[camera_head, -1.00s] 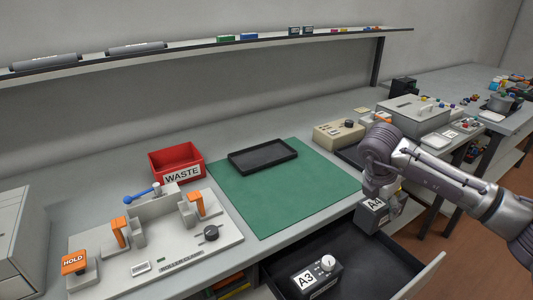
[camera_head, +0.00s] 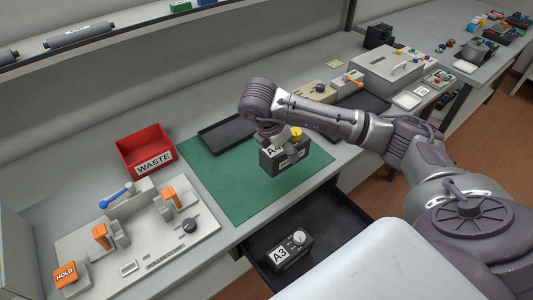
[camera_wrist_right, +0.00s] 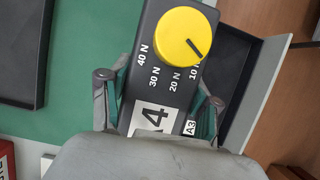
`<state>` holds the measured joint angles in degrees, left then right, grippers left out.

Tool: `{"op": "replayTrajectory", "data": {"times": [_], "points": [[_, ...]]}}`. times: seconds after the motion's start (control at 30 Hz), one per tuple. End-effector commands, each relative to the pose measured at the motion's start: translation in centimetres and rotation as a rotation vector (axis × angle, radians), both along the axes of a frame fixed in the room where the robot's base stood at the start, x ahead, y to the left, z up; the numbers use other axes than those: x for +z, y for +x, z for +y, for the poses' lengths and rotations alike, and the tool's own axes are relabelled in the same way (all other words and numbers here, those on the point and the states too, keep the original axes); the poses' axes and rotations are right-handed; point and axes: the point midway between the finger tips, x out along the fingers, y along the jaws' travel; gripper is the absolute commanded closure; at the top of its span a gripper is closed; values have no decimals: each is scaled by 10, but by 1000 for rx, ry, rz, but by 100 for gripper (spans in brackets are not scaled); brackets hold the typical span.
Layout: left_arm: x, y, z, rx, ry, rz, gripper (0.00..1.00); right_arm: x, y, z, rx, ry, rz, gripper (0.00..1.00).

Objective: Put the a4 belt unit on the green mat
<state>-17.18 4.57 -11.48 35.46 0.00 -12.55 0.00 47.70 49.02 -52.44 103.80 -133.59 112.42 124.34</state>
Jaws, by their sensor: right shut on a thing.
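The A4 belt unit (camera_head: 282,157) is a dark box with a white A4 label and a yellow knob. My right gripper (camera_head: 287,146) is shut on it and holds it over the right part of the green mat (camera_head: 226,178). In the right wrist view the unit (camera_wrist_right: 178,85) sits between the two fingers of the right gripper (camera_wrist_right: 158,112), its yellow dial on top. I cannot tell how high its underside is above the mat. My left gripper is not in view.
A black tray (camera_head: 205,139) lies at the mat's back edge. A red WASTE bin (camera_head: 130,150) and a grey fixture with orange clamps (camera_head: 150,245) stand to the left. The open drawer (camera_head: 335,225) in front holds the A3 unit (camera_head: 290,253).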

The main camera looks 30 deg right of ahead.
Motion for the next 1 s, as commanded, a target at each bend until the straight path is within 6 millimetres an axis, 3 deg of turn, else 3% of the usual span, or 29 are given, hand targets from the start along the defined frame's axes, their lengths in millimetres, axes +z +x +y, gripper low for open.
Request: {"op": "replayTrajectory", "data": {"times": [0.1,0.3,0.67,1.0], "points": [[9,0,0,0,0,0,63,-10,22,11,0,1,0,94],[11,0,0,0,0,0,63,-24,40,18,1,1,-2,94],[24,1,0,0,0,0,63,-63,41,18,0,-1,0,94],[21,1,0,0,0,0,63,-68,41,18,1,0,-2,94]]}}
